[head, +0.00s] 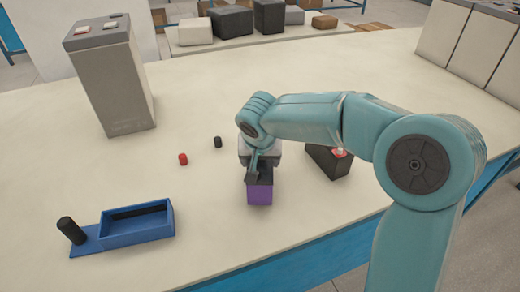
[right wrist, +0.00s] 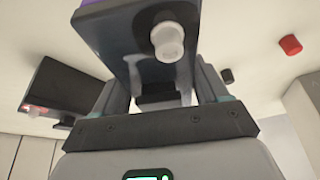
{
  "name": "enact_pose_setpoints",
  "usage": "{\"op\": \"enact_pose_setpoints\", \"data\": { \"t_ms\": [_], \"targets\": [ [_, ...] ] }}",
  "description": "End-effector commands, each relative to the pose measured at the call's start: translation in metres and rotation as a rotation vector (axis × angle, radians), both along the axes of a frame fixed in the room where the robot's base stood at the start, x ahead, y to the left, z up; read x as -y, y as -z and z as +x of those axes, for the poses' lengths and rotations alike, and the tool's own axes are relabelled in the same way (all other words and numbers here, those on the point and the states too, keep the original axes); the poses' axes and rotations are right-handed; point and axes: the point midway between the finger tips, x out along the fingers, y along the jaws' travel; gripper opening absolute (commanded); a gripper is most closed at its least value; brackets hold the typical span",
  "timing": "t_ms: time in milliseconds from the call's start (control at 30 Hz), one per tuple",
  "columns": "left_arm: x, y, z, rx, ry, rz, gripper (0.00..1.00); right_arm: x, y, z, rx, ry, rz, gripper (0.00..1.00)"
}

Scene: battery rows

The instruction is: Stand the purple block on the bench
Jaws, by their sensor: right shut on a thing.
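The purple block (head: 260,191) is near the front middle of the bench (head: 190,220). Its front face shows purple and its upper part is dark. My right gripper (head: 257,168) is shut on it from behind and above. In the right wrist view the block's dark face (right wrist: 130,50), with a white round knob and a purple edge, sits between the fingers of the right gripper (right wrist: 165,95). Whether the block's underside touches the bench is hidden. My left gripper is not in view.
A black block (head: 328,162) with a red-and-white top stands right of the gripper. A red cap (head: 183,159) and a black cap (head: 218,142) lie to the left. A blue tray (head: 170,222) and a black cylinder (head: 71,231) are at front left. A tall grey battery (head: 115,85) stands behind.

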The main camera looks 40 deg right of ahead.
Motion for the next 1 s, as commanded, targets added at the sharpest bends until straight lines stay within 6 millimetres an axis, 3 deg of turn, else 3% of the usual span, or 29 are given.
{"op": "enact_pose_setpoints", "data": {
  "t_ms": [133,567,600,633,1000],
  "targets": [
    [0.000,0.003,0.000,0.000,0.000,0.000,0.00,0.000,0.013,0.001,0.007,0.000,0.001,0.00],
    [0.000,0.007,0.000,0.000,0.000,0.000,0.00,0.000,0.018,0.001,0.009,0.000,0.000,0.00],
    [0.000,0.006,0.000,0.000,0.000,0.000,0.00,0.000,0.019,0.000,0.002,0.000,0.001,0.87],
    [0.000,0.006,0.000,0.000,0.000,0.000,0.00,0.000,0.018,0.000,0.002,0.000,0.001,0.96],
    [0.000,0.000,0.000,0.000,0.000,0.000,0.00,0.000,0.013,0.000,0.003,0.000,0.001,0.99]
  ]
}}
